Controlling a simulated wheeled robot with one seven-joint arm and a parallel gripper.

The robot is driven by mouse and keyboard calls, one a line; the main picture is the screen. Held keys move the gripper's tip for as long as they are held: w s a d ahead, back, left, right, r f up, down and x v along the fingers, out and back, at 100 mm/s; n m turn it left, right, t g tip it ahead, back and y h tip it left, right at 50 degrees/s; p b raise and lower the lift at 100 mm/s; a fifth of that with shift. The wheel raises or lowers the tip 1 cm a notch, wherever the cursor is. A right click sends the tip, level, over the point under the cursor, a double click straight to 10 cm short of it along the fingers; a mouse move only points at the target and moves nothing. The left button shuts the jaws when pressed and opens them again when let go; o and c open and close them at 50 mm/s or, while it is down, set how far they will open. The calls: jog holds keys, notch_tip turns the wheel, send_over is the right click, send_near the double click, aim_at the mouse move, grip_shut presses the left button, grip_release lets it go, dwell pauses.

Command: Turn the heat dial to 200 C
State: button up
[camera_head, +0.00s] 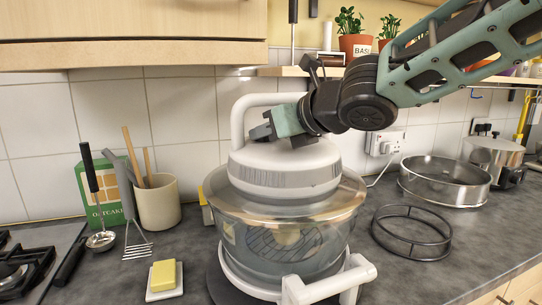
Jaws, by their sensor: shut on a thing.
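A round halogen-type cooker with a white lid (285,172) and a clear glass bowl (285,232) stands on the worktop. A white arched handle (237,122) rises from the lid. My gripper (268,132) is low over the lid top, beside the handle, reaching in from the right. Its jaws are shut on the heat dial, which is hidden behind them. The dial's markings and pointer cannot be read. A wire rack and a pale food item show dimly through the glass.
Yellow butter on a white dish (150,292), a utensil pot (158,203) and a green box (98,195) are left. A black ring stand (412,258), metal ring (446,192) and lidded pot (494,158) are right.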

jog(key=m+h+b, duration=0.1)
jog(key=b, duration=0.1)
jog(key=f+m+t+b, duration=0.1)
jog(key=b, duration=0.2)
jog(key=shift+s+a+t+h, duration=0.1)
jog(key=shift+a+t+h, duration=0.1)
jog(key=shift+t+h, duration=0.15)
jog(key=m+h+b, duration=0.1)
jog(key=b, duration=0.1)
jog(key=h+b, duration=0.1)
jog(key=b, duration=0.1)
jog(key=shift+s+a+r+m+t, duration=0.1)
jog(key=shift+a+m+t, duration=0.05)
jog(key=shift+m+t, duration=0.25)
jog(key=shift+a+r+m+t+h+b, duration=0.1)
jog(key=shift+r+m+t+h+b, duration=0.1)
jog(key=shift+m+h+b, duration=0.5)
jog(key=shift+a+r+m+t+h+b, duration=0.15)
jog(key=shift+m+h+b, duration=0.2)
jog(key=shift+m+h, duration=0.5)
jog(key=shift+s+h, duration=0.1)
jog(key=shift+h, duration=0.2)
jog(key=shift+d, duration=0.1)
jog(key=o, duration=0.7)
jog(key=shift+r+n, duration=0.1)
jog(key=shift+n, duration=0.15)
